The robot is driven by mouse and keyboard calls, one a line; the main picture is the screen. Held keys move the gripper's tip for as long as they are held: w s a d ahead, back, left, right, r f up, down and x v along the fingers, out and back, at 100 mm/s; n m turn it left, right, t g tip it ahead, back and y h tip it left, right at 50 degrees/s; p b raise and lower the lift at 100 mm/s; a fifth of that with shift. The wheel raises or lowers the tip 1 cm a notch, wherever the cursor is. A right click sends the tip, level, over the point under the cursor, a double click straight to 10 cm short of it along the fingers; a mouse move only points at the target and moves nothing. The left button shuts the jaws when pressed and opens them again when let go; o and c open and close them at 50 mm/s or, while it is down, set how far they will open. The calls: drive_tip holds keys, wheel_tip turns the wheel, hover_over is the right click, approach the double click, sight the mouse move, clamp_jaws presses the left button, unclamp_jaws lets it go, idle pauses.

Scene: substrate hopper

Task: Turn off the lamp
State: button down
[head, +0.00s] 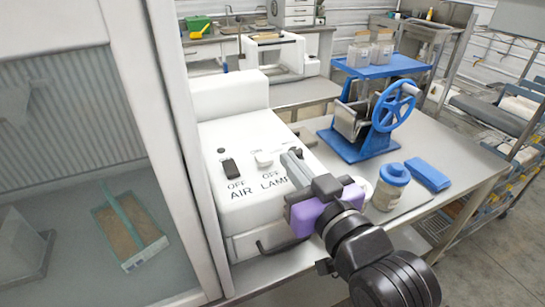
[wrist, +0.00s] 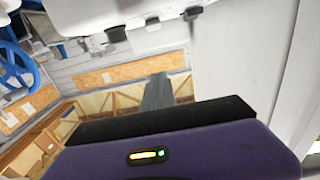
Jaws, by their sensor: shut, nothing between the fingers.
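The white control box (head: 233,135) stands left of centre in the head view, with a sloped panel. A black AIR switch (head: 229,168) and a pale LAMP switch (head: 263,159) sit on it, each with OFF printed below. I cannot tell which way the LAMP switch is set. My gripper (head: 291,157), with a purple body, is shut and empty. Its grey fingers are just right of the LAMP switch, appear apart from it, and cover part of the LAMP lettering. The wrist view shows the shut fingers (wrist: 157,92) pointing toward a pale surface with small dark parts.
A glass-fronted cabinet (head: 180,120) stands close on the left. On the metal table, right of my gripper, are a blue-wheeled device (head: 372,145), a blue-lidded jar (head: 391,188) and a blue block (head: 428,174). A dark handle (head: 280,246) sticks out below the control box.

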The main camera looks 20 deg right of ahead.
drive_tip(key=shift+f, duration=0.45)
drive_tip(key=shift+w, duration=0.1)
drive_tip(key=p, duration=0.2)
hover_over(273, 174)
drive_tip(key=w, duration=0.2)
drive_tip(key=shift+s+f, duration=0.1)
drive_tip(key=shift+f, duration=0.05)
drive_tip(key=shift+s+f, duration=0.3)
drive_tip(key=shift+f, duration=0.3)
drive_tip(key=shift+s+f, duration=0.3)
drive_tip(key=shift+f, duration=0.3)
drive_tip(key=shift+s+f, duration=0.3)
drive_tip(key=shift+f, duration=0.45)
